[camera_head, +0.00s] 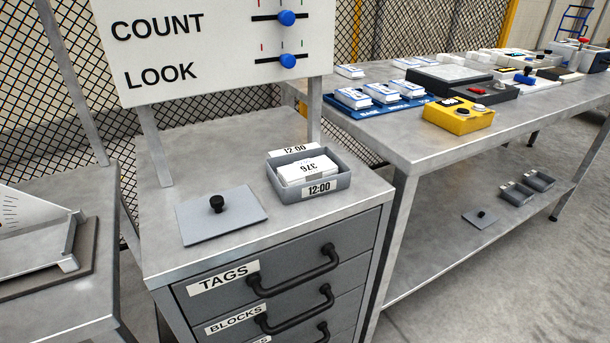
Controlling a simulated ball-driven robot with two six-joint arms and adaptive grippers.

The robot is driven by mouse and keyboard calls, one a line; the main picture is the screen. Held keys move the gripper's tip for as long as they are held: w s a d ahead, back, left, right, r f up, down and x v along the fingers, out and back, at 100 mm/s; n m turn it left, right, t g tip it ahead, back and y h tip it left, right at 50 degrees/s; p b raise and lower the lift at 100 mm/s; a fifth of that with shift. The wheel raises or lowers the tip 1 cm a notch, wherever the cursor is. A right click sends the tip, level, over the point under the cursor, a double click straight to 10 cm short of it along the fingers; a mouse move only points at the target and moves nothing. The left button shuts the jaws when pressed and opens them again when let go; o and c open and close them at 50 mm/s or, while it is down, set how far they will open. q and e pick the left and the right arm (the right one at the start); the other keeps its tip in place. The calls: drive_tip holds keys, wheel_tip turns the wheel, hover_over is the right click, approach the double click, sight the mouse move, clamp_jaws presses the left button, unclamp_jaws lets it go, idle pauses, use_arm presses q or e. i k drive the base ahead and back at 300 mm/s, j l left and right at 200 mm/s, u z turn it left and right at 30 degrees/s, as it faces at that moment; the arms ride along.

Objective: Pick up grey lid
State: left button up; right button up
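A flat grey lid (241,221) with a black knob lies on the metal top of the drawer cabinet, left of a grey open box. The grey box (317,193) is labelled 12:00 and holds white cards or blocks marked with a number. A second flat grey piece with a black knob (480,218) lies on the lower shelf of the right bench, beside small grey boxes (516,193). Neither of my grippers shows in this view.
The cabinet (165,256) has drawers with black handles, one marked TAGS. A COUNT/LOOK sign board (215,45) stands behind its top. The right bench (385,145) carries a yellow control box (458,117) and blue tray (350,108). A left table (75,318) holds a scale-like device.

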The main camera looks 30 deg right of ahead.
sight(211, 216)
drive_tip(key=k+l+u, duration=0.2)
drive_tip(key=l+u, duration=0.2)
drive_tip(key=k+l+u, duration=0.2)
drive_tip(key=u, duration=0.25)
